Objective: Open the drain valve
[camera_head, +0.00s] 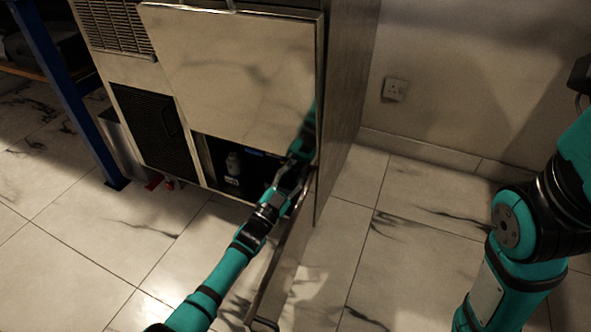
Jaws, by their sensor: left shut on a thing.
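My left gripper (296,168) is at the lower right corner of a metal cabinet (240,75), beside its open lower compartment (215,160). It is shut, seemingly on the edge of a narrow swung-out panel (283,262); the arm hides part of the contact. Inside the dark compartment stands a small grey fitting (233,163), to the left of the gripper and apart from it. A small red part (154,182) shows low under the cabinet's left side. I cannot tell which part is the drain valve.
The swung-out panel reaches toward the front over the tiled floor (400,280). A blue post (72,100) stands left of the cabinet. A wall socket (394,89) is on the right wall. Floor between the panel and my right arm is clear.

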